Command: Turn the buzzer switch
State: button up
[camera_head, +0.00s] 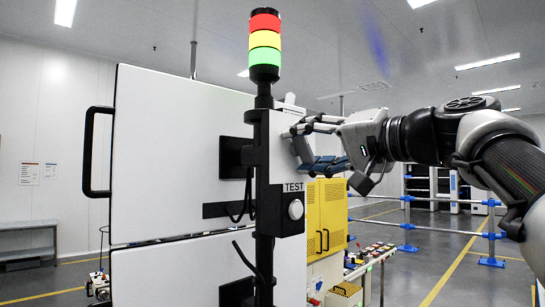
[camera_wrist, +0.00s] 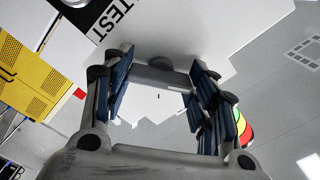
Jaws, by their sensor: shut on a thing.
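The buzzer switch, a grey bar-like handle (camera_wrist: 160,79), sits between my fingertips on the white face of the control box (camera_head: 283,161). My gripper (camera_head: 309,144) reaches in from the right at the upper part of that box. In the wrist view, my gripper (camera_wrist: 162,72) has its blue-padded fingers on both sides of the grey handle and is shut on it. In the head view the fingers largely hide the switch, and its turn angle is hard to tell. A round pale button (camera_head: 295,209) sits below, under the TEST label (camera_head: 293,188).
A red, yellow and green signal tower (camera_head: 265,41) stands above the box on a dark post. A large white panel (camera_head: 180,150) with a black handle (camera_head: 89,151) is to the left. A yellow cabinet (camera_head: 328,215) and blue-white railings (camera_head: 408,215) stand behind, beside open floor.

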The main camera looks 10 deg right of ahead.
jog(key=shift+n+b, duration=0.45)
jog(key=shift+n, duration=0.55)
jog(key=o, duration=1.1)
jog(key=shift+c, duration=0.2)
jog(key=v, duration=1.2)
